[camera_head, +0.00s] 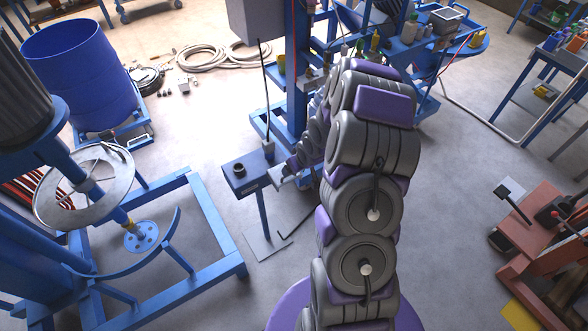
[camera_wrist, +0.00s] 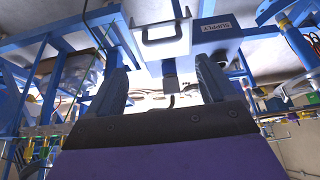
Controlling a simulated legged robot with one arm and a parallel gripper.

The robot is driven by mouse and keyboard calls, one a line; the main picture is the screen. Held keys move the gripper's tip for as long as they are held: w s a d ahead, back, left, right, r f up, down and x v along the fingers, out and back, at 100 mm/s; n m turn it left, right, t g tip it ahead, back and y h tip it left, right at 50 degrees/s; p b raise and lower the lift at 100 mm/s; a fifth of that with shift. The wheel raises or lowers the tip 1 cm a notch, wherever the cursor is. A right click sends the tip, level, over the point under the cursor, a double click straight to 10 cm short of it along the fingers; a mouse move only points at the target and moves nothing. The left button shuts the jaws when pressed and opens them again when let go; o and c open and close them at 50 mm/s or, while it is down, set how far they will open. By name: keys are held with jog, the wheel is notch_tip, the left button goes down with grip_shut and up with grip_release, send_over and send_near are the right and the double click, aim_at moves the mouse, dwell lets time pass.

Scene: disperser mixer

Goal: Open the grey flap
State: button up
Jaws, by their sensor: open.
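In the wrist view a light grey panel with a dark-edged, U-shaped handle (camera_wrist: 160,38) shows at the top, beyond my fingertips; it looks like the grey flap. My gripper (camera_wrist: 161,65) is open, with its two dark fingers apart and nothing between them. The handle lies in line with the gap between the fingers, and I see no contact. In the head view my arm reaches away to a small blue box on a post (camera_head: 242,176). My gripper is small there and partly hidden by the arm, and I cannot make out the flap clearly.
A blue box with a white label (camera_wrist: 214,28) is right of the panel in the wrist view. In the head view, a blue mixer frame (camera_head: 205,215) stands left and a blue drum (camera_head: 85,75) behind it. A red machine (camera_head: 550,235) is right.

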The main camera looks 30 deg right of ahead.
jog(key=v, duration=0.7)
jog(key=shift+w, duration=0.1)
dwell(0.5)
